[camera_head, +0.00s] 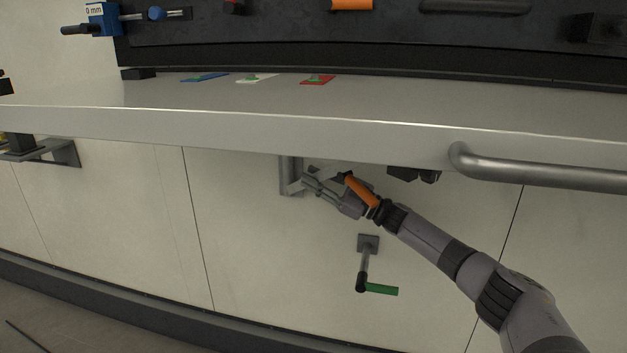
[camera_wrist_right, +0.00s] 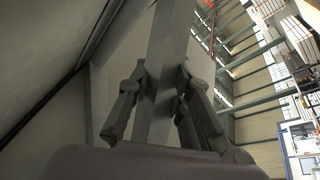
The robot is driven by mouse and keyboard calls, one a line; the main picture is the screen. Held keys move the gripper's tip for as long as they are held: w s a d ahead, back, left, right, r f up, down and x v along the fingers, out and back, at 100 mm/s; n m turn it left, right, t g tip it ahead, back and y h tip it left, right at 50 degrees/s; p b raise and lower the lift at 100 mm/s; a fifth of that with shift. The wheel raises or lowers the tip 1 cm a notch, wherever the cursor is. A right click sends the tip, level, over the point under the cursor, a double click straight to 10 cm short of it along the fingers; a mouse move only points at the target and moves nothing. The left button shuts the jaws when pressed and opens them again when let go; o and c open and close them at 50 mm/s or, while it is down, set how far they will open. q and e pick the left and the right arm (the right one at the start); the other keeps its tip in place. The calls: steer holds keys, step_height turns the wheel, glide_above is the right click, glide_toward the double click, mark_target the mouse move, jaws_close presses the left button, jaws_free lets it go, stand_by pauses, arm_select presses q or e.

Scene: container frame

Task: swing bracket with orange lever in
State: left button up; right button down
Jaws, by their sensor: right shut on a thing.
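The bracket (camera_head: 287,176) is a grey metal fitting on the pale wall, just under the tabletop. An orange lever (camera_head: 360,190) shows beside it, overlapping my right gripper's body in the head view. My right gripper (camera_head: 313,186) reaches up from the lower right and is shut at the bracket. In the right wrist view, the fingers of my right gripper (camera_wrist_right: 162,78) lie on both sides of a grey bar of the bracket (camera_wrist_right: 168,35). The bracket's exact swing angle is hard to tell. My left gripper is not in view.
The tabletop (camera_head: 230,118) overhangs close above the gripper. A grey tube handle (camera_head: 540,176) runs along its right edge. A crank with a green grip (camera_head: 381,291) sticks out from the wall below. Another bracket (camera_head: 45,152) is at the far left. The wall left of the crank is clear.

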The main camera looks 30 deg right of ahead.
steer(key=shift+d, duration=0.1)
steer(key=c, duration=1.4)
jaws_free()
steer(key=shift+c, duration=0.2)
steer(key=v, duration=1.2)
